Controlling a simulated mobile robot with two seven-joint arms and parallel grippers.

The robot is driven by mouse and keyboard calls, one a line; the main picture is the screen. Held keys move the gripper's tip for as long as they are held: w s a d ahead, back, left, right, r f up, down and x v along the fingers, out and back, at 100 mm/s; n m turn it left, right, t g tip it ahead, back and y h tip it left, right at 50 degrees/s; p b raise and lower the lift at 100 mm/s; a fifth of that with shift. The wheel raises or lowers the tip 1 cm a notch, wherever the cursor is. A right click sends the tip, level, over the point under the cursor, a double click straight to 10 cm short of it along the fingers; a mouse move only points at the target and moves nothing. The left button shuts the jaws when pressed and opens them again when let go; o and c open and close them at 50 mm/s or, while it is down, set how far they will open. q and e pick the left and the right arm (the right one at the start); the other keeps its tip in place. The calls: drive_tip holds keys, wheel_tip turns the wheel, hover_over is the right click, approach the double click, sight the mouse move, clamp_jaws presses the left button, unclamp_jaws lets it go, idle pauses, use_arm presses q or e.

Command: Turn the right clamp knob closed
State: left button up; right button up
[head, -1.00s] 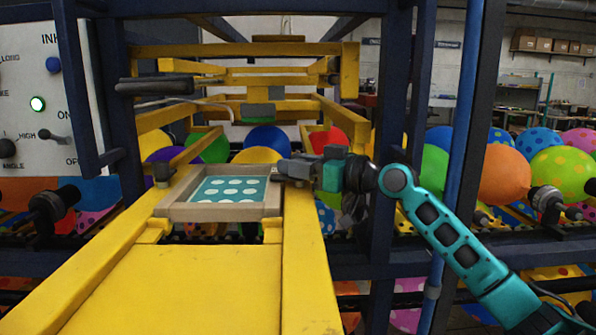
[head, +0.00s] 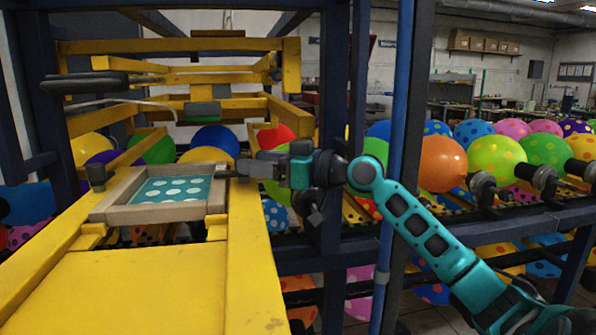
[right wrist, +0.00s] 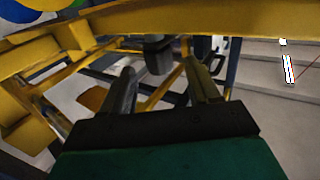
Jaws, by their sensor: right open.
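My right gripper (head: 246,168) reaches in from the right at the right edge of the wooden screen frame (head: 150,213). The frame holds a teal screen with white dots. In the right wrist view the gripper's two fingers (right wrist: 165,95) are spread apart. The dark right clamp knob (right wrist: 158,58) shows between and beyond the fingertips, under a yellow beam; I see no contact. In the head view the gripper hides most of this knob. The left clamp knob (head: 97,177) stands dark at the frame's left edge. My left gripper is not in view.
Yellow rails (head: 255,270) run along both sides of the press, with a flat yellow board (head: 150,295) in front. A dark blue post (head: 335,120) stands close behind my right gripper. Balloons (head: 497,160) sit on racks at the right.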

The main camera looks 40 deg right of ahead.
use_arm(q)
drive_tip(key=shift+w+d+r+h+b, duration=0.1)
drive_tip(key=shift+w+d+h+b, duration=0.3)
drive_tip(key=shift+b, duration=0.45)
use_arm(e)
drive_tip(key=v, duration=0.8)
drive_tip(key=shift+s, duration=0.35)
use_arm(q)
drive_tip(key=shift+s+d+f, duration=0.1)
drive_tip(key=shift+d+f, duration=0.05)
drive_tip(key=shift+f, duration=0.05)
use_arm(e)
drive_tip(key=shift+d, duration=0.1)
